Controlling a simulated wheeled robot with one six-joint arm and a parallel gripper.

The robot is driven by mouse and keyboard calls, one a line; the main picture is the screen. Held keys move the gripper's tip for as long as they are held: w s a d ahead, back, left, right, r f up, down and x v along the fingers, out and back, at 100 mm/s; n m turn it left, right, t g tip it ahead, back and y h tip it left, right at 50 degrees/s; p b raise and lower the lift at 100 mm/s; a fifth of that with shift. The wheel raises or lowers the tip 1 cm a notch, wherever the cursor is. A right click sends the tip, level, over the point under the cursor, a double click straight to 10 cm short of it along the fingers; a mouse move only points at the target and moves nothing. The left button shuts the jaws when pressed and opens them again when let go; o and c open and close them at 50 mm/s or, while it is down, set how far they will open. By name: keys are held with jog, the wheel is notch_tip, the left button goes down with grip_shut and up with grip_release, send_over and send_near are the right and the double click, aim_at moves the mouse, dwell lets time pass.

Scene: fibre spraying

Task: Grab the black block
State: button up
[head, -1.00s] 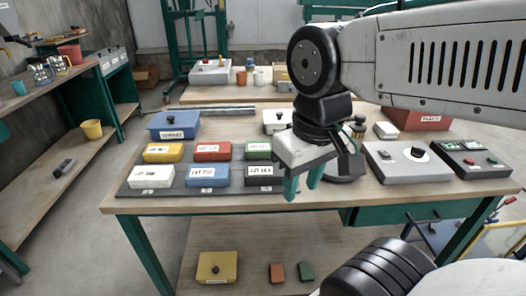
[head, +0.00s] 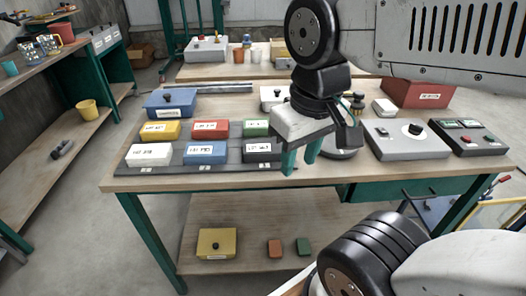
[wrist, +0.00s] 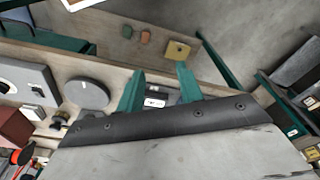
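The black block (head: 258,153) with a white label sits at the right end of the front row on the dark mat (head: 222,167). My gripper (head: 299,164) is open and empty, with its two green fingers pointing down. In the head view it hangs in front of and just right of the black block, whose right edge is partly covered. In the wrist view the black block (wrist: 156,91) shows partly between the fingers of my gripper (wrist: 160,70); the gripper body hides the rest. The fingers appear apart from the block.
White (head: 150,154) and blue (head: 205,152) blocks share the front row; yellow (head: 160,131), red (head: 210,130) and green (head: 256,128) blocks stand behind. A grey device (head: 407,139) and a round grey base (head: 341,146) are to the right. The wooden table's (head: 160,183) front edge is clear.

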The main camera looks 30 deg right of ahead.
jog(key=o, duration=1.1)
jog(key=shift+w+f+m, duration=0.15)
jog(key=shift+w+m, duration=0.15)
jog(key=m+t+y, duration=0.6)
jog(key=m+y, duration=0.5)
jog(key=m, duration=1.3)
send_near(264, 146)
jog(key=shift+w+f, duration=0.4)
jog(key=shift+f, duration=0.2)
jog(key=shift+a+r+x, duration=0.1)
jog(key=shift+r+x, duration=0.05)
jog(key=shift+x, duration=1.15)
jog(key=shift+a+r+x, duration=0.1)
jog(key=shift+x, duration=1.15)
jog(key=shift+a+r+x, duration=0.1)
jog(key=shift+r+x, duration=0.05)
jog(key=shift+x, duration=1.15)
